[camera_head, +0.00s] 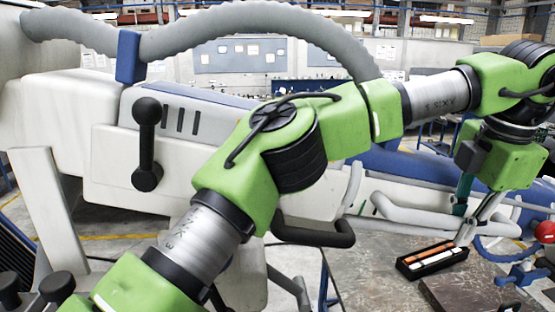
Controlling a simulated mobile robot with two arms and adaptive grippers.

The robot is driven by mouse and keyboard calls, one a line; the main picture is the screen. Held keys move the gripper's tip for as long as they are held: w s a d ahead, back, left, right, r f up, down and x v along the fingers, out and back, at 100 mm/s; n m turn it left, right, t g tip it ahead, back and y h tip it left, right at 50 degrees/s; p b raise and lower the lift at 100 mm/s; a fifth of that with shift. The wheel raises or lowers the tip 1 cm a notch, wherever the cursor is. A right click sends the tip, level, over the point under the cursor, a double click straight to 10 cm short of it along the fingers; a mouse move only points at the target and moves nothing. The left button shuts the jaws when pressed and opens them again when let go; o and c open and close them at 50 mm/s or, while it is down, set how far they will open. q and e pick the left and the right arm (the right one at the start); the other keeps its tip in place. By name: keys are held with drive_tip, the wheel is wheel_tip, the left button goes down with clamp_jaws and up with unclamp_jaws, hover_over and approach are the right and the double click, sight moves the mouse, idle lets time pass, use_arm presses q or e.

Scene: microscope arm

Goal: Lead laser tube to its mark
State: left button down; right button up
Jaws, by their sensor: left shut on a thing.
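My left arm crosses the view from the lower left to the right. My left gripper (474,222) points down at the right, above the table. It is shut, seemingly on a white bent tube (412,212) that runs from the large white machine toward the right. The contact is small and partly covered by the fingers, so the exact grip is hard to tell. I cannot make out a mark for the laser tube. My right gripper is out of view.
A black tray (405,266) with orange and white sticks lies on the table (372,285) below the gripper. A blue clamp-like part (522,272) and a red ball (545,231) are at the right. The white machine (85,105) with a thick grey hose (235,17) fills the left and back.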

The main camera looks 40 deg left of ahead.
use_arm(q)
drive_tip(key=shift+s+a+r+b, duration=0.15)
drive_tip(key=shift+s+a+b, duration=0.25)
drive_tip(key=shift+s+a, duration=0.15)
drive_tip(key=shift+s, duration=0.1)
drive_tip(key=shift+r, duration=0.1)
drive_tip(key=shift+d, duration=0.2)
drive_tip(key=c, duration=2.1)
unclamp_jaws()
drive_tip(key=shift+s, duration=0.1)
drive_tip(key=shift+c, duration=0.2)
drive_tip(key=o, duration=0.5)
drive_tip(key=shift+s+a, duration=0.1)
drive_tip(key=shift+c, duration=0.2)
drive_tip(key=shift+s+a+r, duration=0.1)
drive_tip(key=shift+s+a, duration=0.1)
drive_tip(key=o, duration=0.6)
drive_tip(key=shift+a, duration=0.1)
drive_tip(key=shift+c, duration=0.2)
